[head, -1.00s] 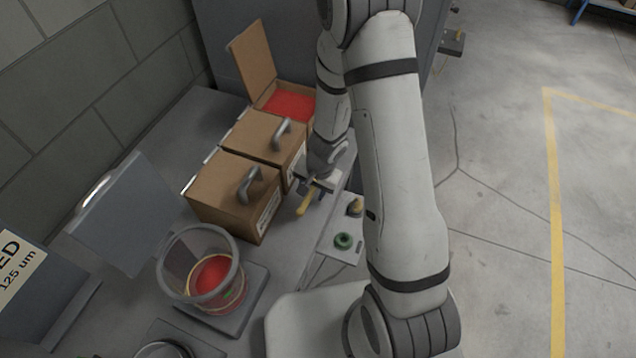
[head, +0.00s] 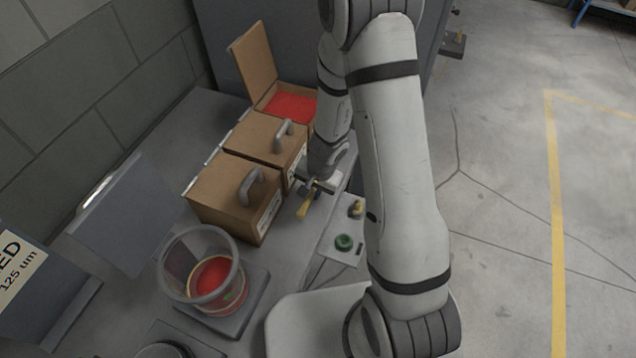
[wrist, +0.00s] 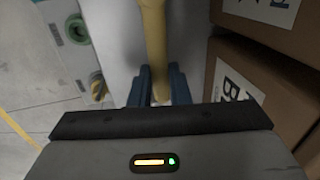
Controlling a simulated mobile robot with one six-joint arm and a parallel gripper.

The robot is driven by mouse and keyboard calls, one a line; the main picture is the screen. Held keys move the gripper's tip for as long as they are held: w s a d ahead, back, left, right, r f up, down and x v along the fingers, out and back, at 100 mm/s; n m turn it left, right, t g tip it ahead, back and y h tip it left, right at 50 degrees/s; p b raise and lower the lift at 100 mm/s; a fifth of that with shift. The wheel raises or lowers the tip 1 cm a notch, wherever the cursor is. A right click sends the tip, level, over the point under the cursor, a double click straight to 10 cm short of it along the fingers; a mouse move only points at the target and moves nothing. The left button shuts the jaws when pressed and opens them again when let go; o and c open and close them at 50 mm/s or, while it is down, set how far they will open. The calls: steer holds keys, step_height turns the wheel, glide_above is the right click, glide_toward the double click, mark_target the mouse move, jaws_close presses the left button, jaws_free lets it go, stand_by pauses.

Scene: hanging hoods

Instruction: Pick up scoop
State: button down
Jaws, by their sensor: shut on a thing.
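The scoop (head: 305,207) shows as a yellow handle at my gripper (head: 317,186), beside the front of the brown boxes. In the wrist view the yellow scoop handle (wrist: 154,45) runs up from between the two blue fingers of my gripper (wrist: 159,88). My gripper is shut on the handle. The rest of the scoop is not clearly visible; my gripper and arm cover part of this area in the head view.
Two closed brown boxes (head: 225,200) with grey handles stand left of my gripper. An open box (head: 252,68) with red contents is behind. A clear container (head: 182,262) with red material sits on a scale (head: 255,300). A panel with a green knob (head: 343,243) is below right.

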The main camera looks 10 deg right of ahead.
mark_target(313, 192)
step_height(313, 192, up, 10)
steer(key=p, duration=0.5)
steer(key=shift+p, duration=0.35)
